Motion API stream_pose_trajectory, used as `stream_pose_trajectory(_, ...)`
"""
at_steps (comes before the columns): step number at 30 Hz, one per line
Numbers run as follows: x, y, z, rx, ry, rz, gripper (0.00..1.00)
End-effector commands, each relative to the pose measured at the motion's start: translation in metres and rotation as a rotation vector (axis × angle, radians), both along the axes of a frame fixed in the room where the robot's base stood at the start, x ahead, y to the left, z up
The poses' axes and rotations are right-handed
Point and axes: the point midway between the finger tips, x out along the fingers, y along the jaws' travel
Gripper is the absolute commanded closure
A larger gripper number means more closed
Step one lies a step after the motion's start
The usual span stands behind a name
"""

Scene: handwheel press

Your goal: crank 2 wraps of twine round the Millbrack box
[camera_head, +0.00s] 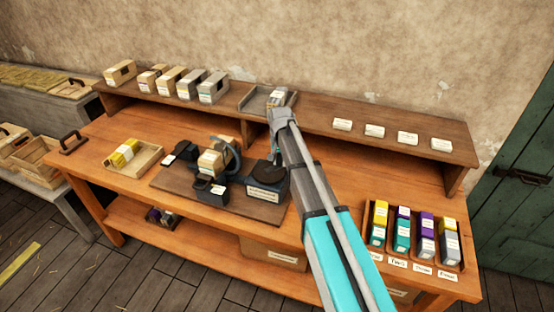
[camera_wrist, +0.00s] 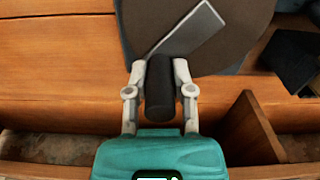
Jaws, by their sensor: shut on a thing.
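In the wrist view my gripper (camera_wrist: 160,78) is shut on a dark upright crank knob (camera_wrist: 160,95). The knob stands at the edge of a dark round wheel (camera_wrist: 225,45) with a pale metal arm across it. In the head view the wheel (camera_head: 271,178) sits on a dark labelled block, right of the wrapping machine. My forearm crosses in front there and hides my fingers. A tan box (camera_head: 211,162) stands in the machine beside a dark curved ring (camera_head: 234,152). Its label is too small to read, so I cannot tell whether it is the Millbrack box. Twine on it cannot be made out.
Several boxes (camera_head: 170,80) line the back shelf (camera_head: 310,112). A tray (camera_head: 148,160) holding a yellow-marked piece stands at left. Coloured blocks (camera_head: 402,230) stand in a rack at right. Crates (camera_head: 38,163) stand at far left.

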Motion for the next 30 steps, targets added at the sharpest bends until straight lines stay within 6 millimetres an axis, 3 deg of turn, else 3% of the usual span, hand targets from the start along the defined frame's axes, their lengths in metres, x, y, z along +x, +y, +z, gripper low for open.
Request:
stream_pose_trajectory(12,-0.013,-0.005,0.0,0.0,0.0,-0.28,1.0)
stream_pose_trajectory(30,-0.015,-0.005,0.0,0.001,0.002,-0.336,1.0)
